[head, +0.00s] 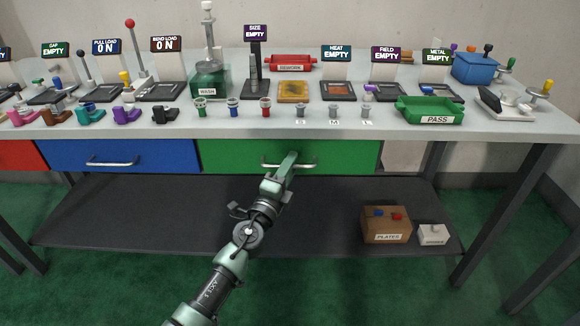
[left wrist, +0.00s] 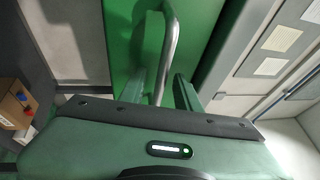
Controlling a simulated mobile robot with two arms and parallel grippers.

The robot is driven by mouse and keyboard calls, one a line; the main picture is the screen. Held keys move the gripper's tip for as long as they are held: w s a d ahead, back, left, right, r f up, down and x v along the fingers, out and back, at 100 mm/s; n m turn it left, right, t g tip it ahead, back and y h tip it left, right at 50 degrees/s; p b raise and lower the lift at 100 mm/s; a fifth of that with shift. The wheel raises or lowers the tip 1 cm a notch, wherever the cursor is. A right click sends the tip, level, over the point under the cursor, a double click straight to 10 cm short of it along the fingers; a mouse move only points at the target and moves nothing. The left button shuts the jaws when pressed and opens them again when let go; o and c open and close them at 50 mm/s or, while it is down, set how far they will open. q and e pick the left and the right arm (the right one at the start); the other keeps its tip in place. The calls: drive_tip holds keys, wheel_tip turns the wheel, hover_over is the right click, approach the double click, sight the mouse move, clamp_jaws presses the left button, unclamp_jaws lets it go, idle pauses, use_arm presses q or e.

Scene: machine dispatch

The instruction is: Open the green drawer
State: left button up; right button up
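The green drawer (head: 225,155) is under the workbench top, and its front looks level with the blue drawer beside it. Its silver bar handle (head: 305,165) is partly hidden by my left gripper (head: 286,160). In the left wrist view the green drawer front (left wrist: 200,40) fills the upper middle, with the handle (left wrist: 169,45) running down between the fingers of my left gripper (left wrist: 162,92). The fingers are apart, one on each side of the bar, with visible gaps. My right gripper is not in view.
The blue drawer (head: 130,155) is to the left, a red one (head: 20,155) farther left. The grey lower shelf (head: 330,215) holds a brown plates box (head: 387,225) and a white box (head: 433,234). The bench top (head: 375,130) carries trays, signs and small parts.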

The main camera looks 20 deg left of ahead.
use_arm(q)
clamp_jaws()
idle(1.4)
